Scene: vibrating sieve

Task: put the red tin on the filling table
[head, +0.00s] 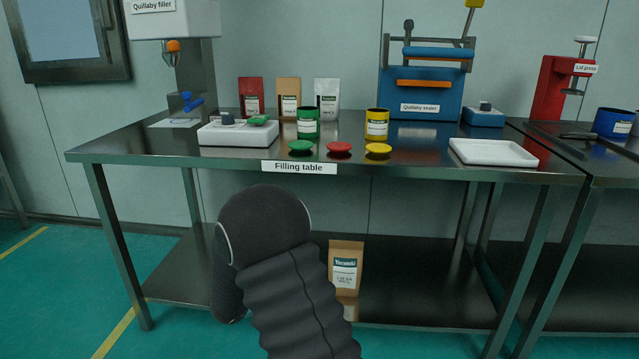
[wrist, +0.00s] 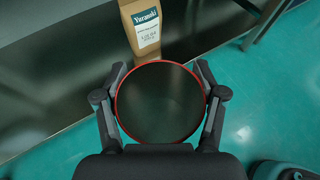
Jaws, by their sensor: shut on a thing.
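My gripper (wrist: 160,104) is shut on the red tin (wrist: 118,112) in the wrist view, with one finger on each side of it. I look down into the tin's dark open top, ringed by a red rim. In the head view my arm hides the gripper and the tin. The filling table (head: 298,168) stands ahead, a steel table with a name label on its front edge. A green tin (head: 307,124) and a yellow tin (head: 377,125) stand on it. Green (head: 301,146), red (head: 339,148) and yellow (head: 378,149) lids lie near its front edge.
A scale (head: 238,134) stands left on the tabletop, and a white tray (head: 493,152) lies right. Pouches (head: 289,98) and the blue sealer (head: 425,92) stand behind. A brown bag (head: 345,268) stands on the lower shelf. The tabletop between the yellow tin and the tray is clear.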

